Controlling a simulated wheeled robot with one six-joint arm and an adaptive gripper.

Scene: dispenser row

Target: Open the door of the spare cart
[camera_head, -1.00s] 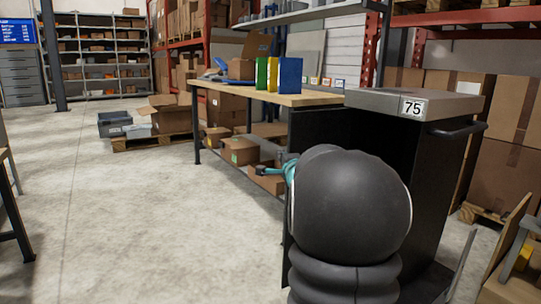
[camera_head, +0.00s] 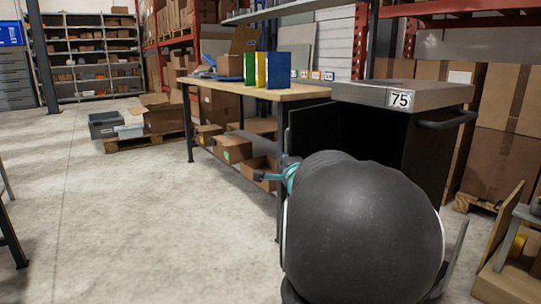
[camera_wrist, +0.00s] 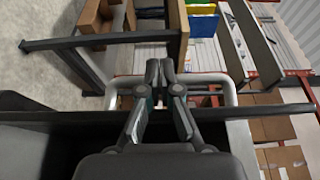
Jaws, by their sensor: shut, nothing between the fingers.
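The cart (camera_head: 400,140) marked 75 stands right of centre in the head view, with a grey top, dark body and side handle (camera_head: 447,118). A dark panel (camera_head: 308,126), apparently its door, stands out at the cart's left, looking swung open; my arm hides its lower part. My gripper (camera_head: 268,177) is shut and empty, its teal fingers pointing left beside the panel's outer edge. In the wrist view the closed fingertips (camera_wrist: 160,68) reach past a long dark panel edge (camera_wrist: 70,117). Whether they touch it I cannot tell.
A workbench (camera_head: 220,86) with coloured binders (camera_head: 278,70) stands behind and left of the cart, with cartons (camera_head: 232,147) on its lower shelf. Stacked cartons (camera_head: 500,135) stand at the right. Open concrete floor (camera_head: 120,220) lies at the left.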

